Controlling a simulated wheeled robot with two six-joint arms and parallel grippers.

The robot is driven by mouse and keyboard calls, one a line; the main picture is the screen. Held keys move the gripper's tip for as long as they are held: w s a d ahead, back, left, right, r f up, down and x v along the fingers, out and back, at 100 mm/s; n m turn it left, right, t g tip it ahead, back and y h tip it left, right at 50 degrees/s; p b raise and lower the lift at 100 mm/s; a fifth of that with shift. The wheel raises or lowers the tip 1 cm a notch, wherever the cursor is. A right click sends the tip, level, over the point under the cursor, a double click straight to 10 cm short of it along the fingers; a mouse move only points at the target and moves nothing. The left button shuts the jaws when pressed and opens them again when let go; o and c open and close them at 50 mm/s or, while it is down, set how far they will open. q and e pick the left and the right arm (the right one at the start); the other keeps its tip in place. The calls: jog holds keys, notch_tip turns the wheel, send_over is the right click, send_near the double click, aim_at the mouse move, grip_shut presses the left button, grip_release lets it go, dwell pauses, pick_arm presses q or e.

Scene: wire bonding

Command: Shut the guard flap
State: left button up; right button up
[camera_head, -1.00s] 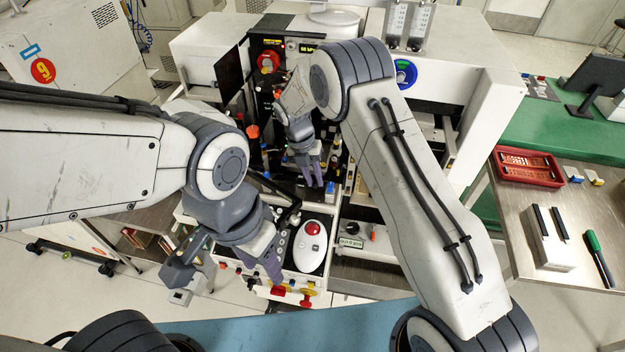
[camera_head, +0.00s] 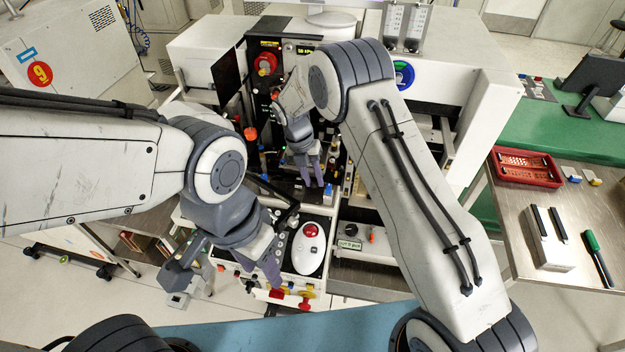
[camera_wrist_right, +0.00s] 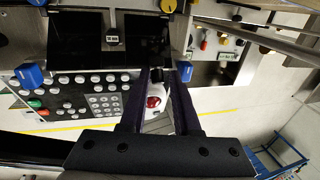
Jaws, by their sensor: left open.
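I cannot make out the guard flap with certainty. Dark flat panels (camera_wrist_right: 75,38) lie in front of the fingers in the right wrist view, and a small black block (camera_wrist_right: 160,76) shows between the fingertips. My right gripper (camera_head: 312,184) points down at the front of the machine (camera_head: 440,60), above its dark work area. In the right wrist view its two fingers (camera_wrist_right: 160,80) stand apart; contact with the block cannot be told. My left gripper (camera_head: 272,277) is open and empty, low at the machine's front, left of the white unit with a red button (camera_head: 311,231).
A keypad panel (camera_wrist_right: 90,100) and blue-capped parts (camera_wrist_right: 30,75) lie near the right gripper. An upright dark panel (camera_head: 228,75) stands at the machine's left. A red tray (camera_head: 526,167) lies on the side table at right. My right arm hides part of the machine.

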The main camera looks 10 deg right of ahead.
jog(key=s+b+v, duration=0.1)
jog(key=b+v, duration=0.1)
jog(key=v, duration=0.8)
jog(key=shift+w+b, duration=0.35)
